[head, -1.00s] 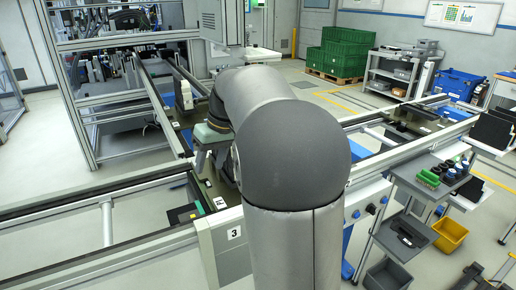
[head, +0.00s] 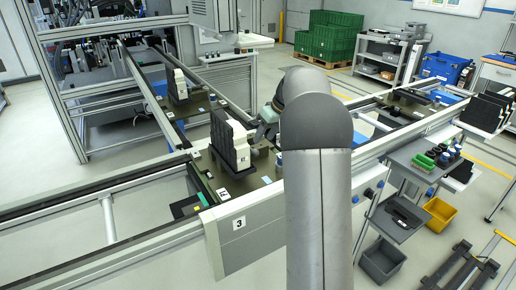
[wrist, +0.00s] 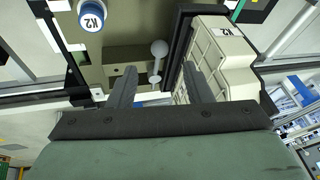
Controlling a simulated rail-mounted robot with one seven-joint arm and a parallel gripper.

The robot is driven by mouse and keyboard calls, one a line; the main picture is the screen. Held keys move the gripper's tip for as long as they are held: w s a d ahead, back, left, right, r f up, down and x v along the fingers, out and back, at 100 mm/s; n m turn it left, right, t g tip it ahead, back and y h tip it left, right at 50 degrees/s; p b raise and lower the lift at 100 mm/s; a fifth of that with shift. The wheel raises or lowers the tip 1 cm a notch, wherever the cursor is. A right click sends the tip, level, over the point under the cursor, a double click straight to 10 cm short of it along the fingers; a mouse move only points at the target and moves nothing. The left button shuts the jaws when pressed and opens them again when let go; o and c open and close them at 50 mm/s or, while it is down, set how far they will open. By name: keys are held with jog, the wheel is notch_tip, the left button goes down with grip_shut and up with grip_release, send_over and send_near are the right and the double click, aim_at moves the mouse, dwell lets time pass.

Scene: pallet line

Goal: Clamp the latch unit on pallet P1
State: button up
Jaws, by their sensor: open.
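In the head view a dark pallet (head: 208,172) sits at station 3 with a small white tag (head: 222,194) by its front edge, perhaps P1. On it a pale block (head: 241,145), likely the latch unit, stands upright against a black plate (head: 221,142). The wrist view shows the block (wrist: 222,55) to the right, beyond the right finger. My gripper (wrist: 160,88) is open. A grey lever with a ball knob (wrist: 159,48) appears between its fingers; I cannot tell whether they touch. In the head view my arm partly hides the gripper.
A second pallet with a pale block (head: 180,84) stands further back on the line. A parts trolley (head: 412,165) and a yellow bin (head: 441,214) are at the right.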

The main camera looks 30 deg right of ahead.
aim_at(257, 151)
jog(key=x, duration=0.6)
jog(key=shift+w+a+f+p, duration=0.1)
jog(key=shift+w+f+p, duration=0.05)
jog(key=shift+f+p, duration=0.25)
grip_shut()
